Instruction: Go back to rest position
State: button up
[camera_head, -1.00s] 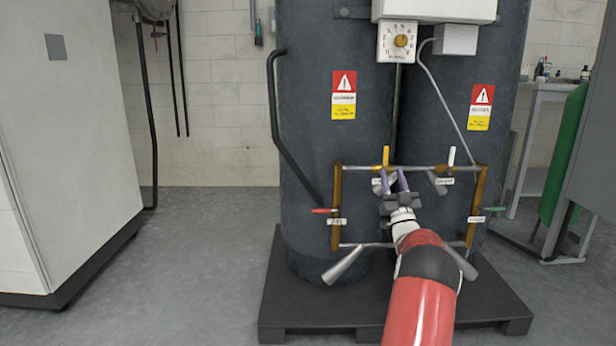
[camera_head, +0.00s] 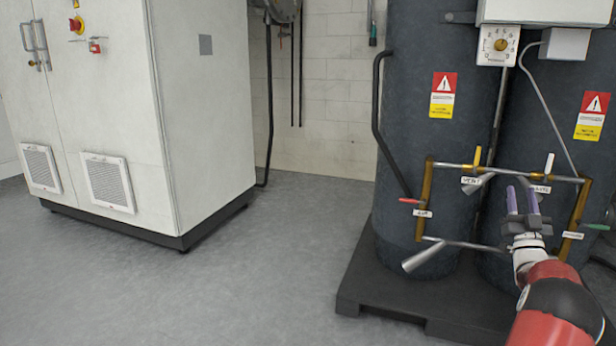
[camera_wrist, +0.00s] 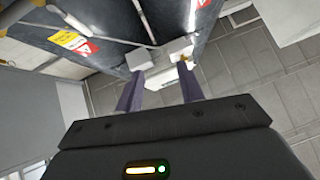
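My gripper (camera_head: 523,200) is in front of the pipe frame of the dark tanks in the head view, at the lower right. Its two purple fingers point up and stand apart. In the wrist view my gripper (camera_wrist: 158,90) shows both fingers spread with nothing between them. A second yellow-handled valve (camera_head: 477,157) is upright to the left. A red-handled valve (camera_head: 409,201) lies level on the left brass pipe. A green-handled valve (camera_head: 598,227) is on the right.
The dark tanks (camera_head: 430,120) stand on a black pallet (camera_head: 400,300). A white cabinet (camera_head: 200,130) with a red switch (camera_head: 76,24) is on the left. The grey floor (camera_head: 250,285) between cabinet and pallet is clear.

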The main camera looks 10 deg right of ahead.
jog(key=w+a+r+g+y, duration=0.1)
jog(key=w+a+r+g, duration=0.2)
jog(key=a, duration=0.5)
jog(key=w+a+r+g+y, duration=0.1)
jog(key=w+a+r+g, duration=0.1)
jog(key=w+a+r, duration=0.35)
jog(key=s+a+f+g+y, duration=0.2)
jog(key=a+g, duration=0.1)
jog(key=a, duration=1.4)
jog(key=s+a+f+n+g+y, duration=0.1)
jog(key=s+a+f+g+y, duration=0.1)
jog(key=s+a, duration=0.45)
jog(key=s+a+f+n+g+y, duration=0.1)
jog(key=s+a+f+g, duration=0.2)
jog(key=s+a, duration=0.3)
jog(key=s+a+f+n+g+y, duration=0.1)
jog(key=s+a+f+g+y, duration=0.15)
jog(key=s+a+f, duration=0.65)
jog(key=s+a+f+n+g+y, duration=0.1)
jog(key=s+a+f+n+g, duration=0.2)
jog(key=s, duration=1)
notch_tip(320, 180, up, 13)
jog(key=a+m+p, duration=0.1)
jog(key=p, duration=1.1)
jog(key=shift+s+a+f+p, duration=0.15)
jog(key=shift+s+a+p, duration=0.05)
jog(key=shift+a+p, duration=0.1)
jog(key=shift+g+y, duration=0.25)
